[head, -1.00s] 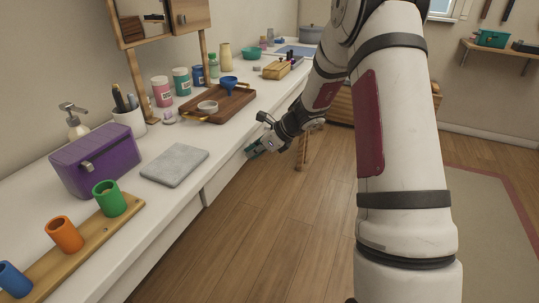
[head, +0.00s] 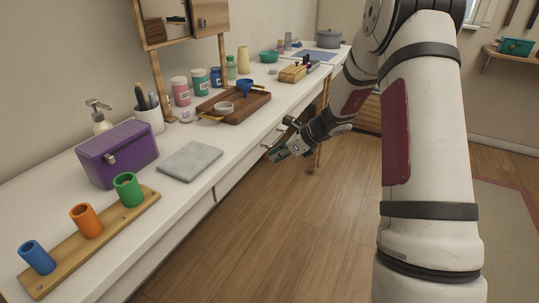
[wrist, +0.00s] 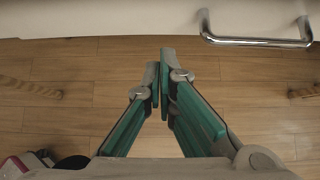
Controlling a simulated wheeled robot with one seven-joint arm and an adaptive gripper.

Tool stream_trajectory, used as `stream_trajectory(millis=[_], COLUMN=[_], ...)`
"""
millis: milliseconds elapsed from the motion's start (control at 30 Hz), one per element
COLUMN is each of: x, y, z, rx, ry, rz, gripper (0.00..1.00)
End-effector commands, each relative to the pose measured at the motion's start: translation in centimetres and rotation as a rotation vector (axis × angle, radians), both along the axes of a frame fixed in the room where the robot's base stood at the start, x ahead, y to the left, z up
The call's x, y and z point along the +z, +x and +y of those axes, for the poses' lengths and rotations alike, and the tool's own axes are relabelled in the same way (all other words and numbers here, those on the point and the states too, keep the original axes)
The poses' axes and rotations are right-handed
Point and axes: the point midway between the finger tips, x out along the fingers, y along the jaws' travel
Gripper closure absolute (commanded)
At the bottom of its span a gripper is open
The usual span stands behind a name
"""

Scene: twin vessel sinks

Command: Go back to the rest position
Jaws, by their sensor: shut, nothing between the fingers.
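My gripper (head: 280,155) hangs over the floor, beside the front edge of the white counter (head: 185,197), in the head view. Its green-padded fingers also show in the wrist view (wrist: 162,85), brought together with nothing between them. The wrist view looks down past the fingers to the wooden floor (wrist: 230,95). A metal drawer handle (wrist: 255,40) on the counter's white front lies ahead and to the right of the fingertips, apart from them.
The counter holds a purple box (head: 117,154), a grey slab (head: 191,161), a wooden tray (head: 255,107) and a board (head: 60,262) with blue, orange and green cups. Several jars stand behind the tray. The floor (head: 290,230) right of the counter is clear.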

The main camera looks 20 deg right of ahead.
Motion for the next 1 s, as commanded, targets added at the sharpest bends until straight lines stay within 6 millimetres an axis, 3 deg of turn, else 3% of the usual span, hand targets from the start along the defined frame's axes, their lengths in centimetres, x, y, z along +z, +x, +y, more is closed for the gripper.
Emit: stream_trajectory(millis=[33,300,733,867,1000], x=[1.6,5.2,6.8,8.2,12.1], y=[-0.7,-3.7,-5.0,-5.6,-8.0], z=[-0.6,-2.9,-3.9,-2.3,2.0], rx=[-0.001,-0.001,0.003,0.075,0.295], ry=[-0.001,-0.003,-0.003,-0.036,-0.138], rz=[-0.005,-0.005,-0.003,-0.025,-0.084], gripper=[1.00,1.00,1.00,1.00,1.00])
